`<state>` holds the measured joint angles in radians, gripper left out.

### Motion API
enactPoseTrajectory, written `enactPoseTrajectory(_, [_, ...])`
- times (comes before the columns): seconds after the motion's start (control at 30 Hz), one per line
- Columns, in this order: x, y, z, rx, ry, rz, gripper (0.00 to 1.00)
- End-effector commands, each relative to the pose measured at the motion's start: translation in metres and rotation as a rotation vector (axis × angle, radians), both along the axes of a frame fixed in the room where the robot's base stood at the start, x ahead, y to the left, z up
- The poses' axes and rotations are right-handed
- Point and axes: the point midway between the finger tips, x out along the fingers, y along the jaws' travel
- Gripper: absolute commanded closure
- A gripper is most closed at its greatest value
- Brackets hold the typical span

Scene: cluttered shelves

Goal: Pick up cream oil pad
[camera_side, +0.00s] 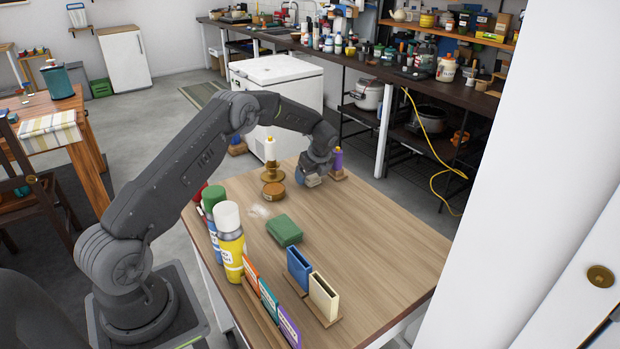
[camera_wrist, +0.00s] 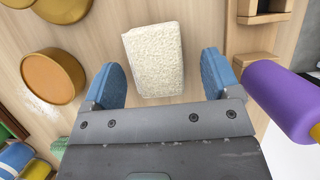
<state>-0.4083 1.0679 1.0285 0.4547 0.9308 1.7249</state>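The cream pad (camera_wrist: 153,60) is a pale, rough-textured block lying on the wooden table in the wrist view. My gripper (camera_wrist: 160,70) is open, with one blue fingertip on each side of the pad's lower part and a gap on both sides. The pad reaches up past the fingertips in the picture. In the side view my gripper (camera_side: 310,181) is low over the far part of the table, and I cannot make out the pad there.
A purple bottle (camera_wrist: 280,98) stands close on the right in the wrist view. A round orange-brown tin (camera_wrist: 53,76) is on the left. In the side view a green block (camera_side: 284,230), spray cans (camera_side: 229,245) and upright holders (camera_side: 323,295) stand nearer. The table's right side is clear.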

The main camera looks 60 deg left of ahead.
Motion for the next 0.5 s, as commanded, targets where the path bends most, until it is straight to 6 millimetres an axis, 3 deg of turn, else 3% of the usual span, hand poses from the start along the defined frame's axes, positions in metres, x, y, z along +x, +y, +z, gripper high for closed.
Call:
enactPoseTrajectory(0.07, [0.0000, 0.0000, 0.0003, 0.000, 0.000, 0.000, 0.24])
enactPoseTrajectory(0.5, [0.0000, -0.0002, 0.0006, 0.000, 0.000, 0.000, 0.66])
